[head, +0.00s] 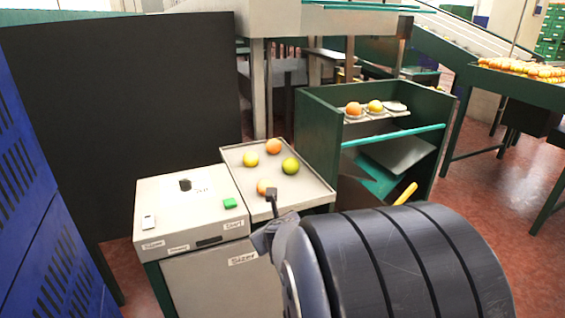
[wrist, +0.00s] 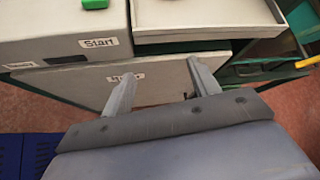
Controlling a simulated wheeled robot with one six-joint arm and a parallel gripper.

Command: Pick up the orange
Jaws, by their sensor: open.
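In the head view an orange fruit (head: 273,146) lies at the back of a shallow tray (head: 237,152). A yellow fruit (head: 250,159), a yellow-green fruit (head: 290,165) and a paler orange fruit (head: 263,187) lie in the same tray. A dark finger of mine partly covers the paler one. In the wrist view my gripper (wrist: 160,88) is open and empty, in front of the sizer cabinet's front panel (wrist: 155,78) and below the tray (wrist: 205,37). No fruit shows in the wrist view.
The sizer box (head: 185,215) with a green start button (head: 230,203) stands left of the tray. A green cart (head: 320,128) holding fruit on a small shelf (head: 385,116) stands to the right. Blue crates (head: 30,200) and a dark panel (head: 120,110) bound the left side.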

